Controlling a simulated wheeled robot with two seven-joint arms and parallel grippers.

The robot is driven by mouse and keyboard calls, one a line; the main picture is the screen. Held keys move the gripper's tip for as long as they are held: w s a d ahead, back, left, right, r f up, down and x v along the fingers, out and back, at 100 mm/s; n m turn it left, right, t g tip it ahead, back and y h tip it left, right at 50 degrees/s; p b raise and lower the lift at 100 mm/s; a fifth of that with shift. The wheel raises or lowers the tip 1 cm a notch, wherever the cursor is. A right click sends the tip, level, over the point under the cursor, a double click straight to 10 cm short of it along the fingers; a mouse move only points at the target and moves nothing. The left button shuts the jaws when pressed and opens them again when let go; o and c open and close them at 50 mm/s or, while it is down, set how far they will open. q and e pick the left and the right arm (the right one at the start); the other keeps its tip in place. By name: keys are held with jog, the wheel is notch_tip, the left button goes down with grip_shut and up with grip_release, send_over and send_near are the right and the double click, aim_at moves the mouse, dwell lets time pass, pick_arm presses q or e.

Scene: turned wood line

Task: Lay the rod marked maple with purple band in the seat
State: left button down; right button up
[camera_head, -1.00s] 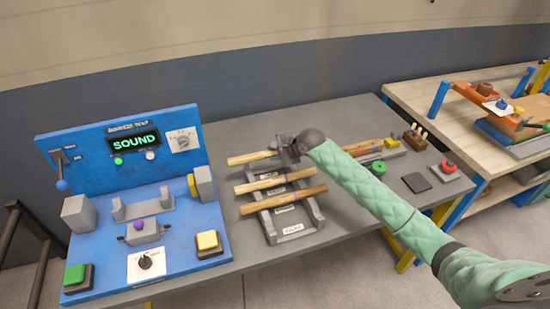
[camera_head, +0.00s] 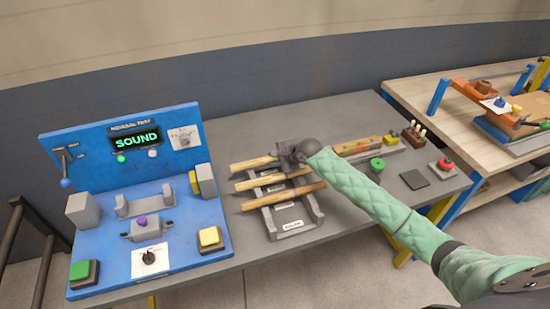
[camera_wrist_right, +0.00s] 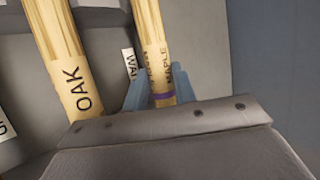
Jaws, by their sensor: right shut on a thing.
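My right gripper (camera_head: 288,157) is over the back of the rod rack (camera_head: 313,206). In the right wrist view its blue fingers are shut on the maple rod (camera_wrist_right: 149,30), around the part with the purple band and the word MAPLE. In the head view this rod (camera_head: 252,163) is the farthest of three, roughly level. I cannot tell whether it touches the rack. The oak rod (camera_wrist_right: 58,45) lies beside it. A grey cradle (camera_head: 145,206) on the blue test stand, which looks like the seat, is empty. My left gripper is not in view.
The blue stand (camera_head: 105,240) reads SOUND and carries a lever (camera_head: 66,182), grey blocks and buttons. Another rod (camera_head: 285,195) lies nearest on the rack. Behind my right arm are a block tray (camera_head: 357,147) and a green button (camera_head: 377,163). Bare table lies behind the rack.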

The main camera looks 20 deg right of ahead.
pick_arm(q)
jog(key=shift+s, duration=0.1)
pick_arm(e)
jog(key=shift+s+f, duration=0.15)
jog(key=shift+f, duration=0.15)
